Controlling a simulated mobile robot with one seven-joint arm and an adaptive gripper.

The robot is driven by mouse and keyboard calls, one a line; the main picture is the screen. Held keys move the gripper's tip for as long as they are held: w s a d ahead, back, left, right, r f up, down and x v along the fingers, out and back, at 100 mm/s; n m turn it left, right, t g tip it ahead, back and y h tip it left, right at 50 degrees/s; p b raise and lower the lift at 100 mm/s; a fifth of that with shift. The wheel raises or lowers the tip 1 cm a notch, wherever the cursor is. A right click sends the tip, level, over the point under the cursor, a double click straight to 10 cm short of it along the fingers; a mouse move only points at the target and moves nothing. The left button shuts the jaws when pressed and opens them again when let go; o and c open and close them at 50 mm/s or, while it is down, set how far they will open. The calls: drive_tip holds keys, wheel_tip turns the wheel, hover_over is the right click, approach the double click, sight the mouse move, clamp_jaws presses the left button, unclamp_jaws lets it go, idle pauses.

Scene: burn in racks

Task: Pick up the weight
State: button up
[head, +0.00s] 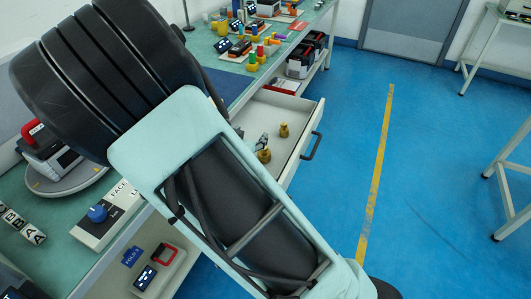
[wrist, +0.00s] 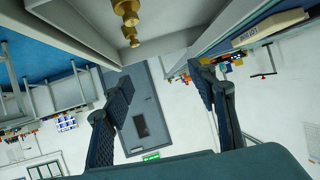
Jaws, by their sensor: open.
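Two brass-coloured weights show in an open drawer (head: 297,112) in the head view. One weight (head: 284,130) stands near the drawer's middle. Another weight (head: 264,154) is nearer to me, partly hidden by my arm, beside a grey metallic item (head: 262,141). The wrist view shows brass weights (wrist: 127,12) at the top edge, partly cut off, in the pale drawer. My gripper (wrist: 161,84) is open in the wrist view, with nothing between its fingers. The weights lie beyond the fingertips, apart from them. My gripper is hidden in the head view.
The green bench (head: 225,76) above the drawer holds coloured cylinders (head: 252,61), boxes and devices. The drawer's handle (head: 312,147) sticks out over the blue floor (head: 430,150). The floor to the right is clear up to a white-framed table (head: 508,185).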

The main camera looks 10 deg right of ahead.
wheel_tip(320, 180, down, 3)
drive_tip(key=s+d+h+b, duration=0.1)
drive_tip(key=s+d, duration=0.1)
drive_tip(key=b, duration=0.2)
approach(263, 152)
drive_tip(key=x, duration=0.3)
drive_tip(key=shift+w+f, duration=0.1)
drive_tip(key=shift+f, duration=0.35)
drive_tip(key=b+x, duration=0.1)
drive_tip(key=x, duration=0.5)
drive_tip(key=shift+w+d, duration=0.2)
drive_tip(key=shift+w, duration=0.05)
drive_tip(key=shift+c, duration=0.4)
drive_tip(key=shift+r, duration=0.1)
clamp_jaws()
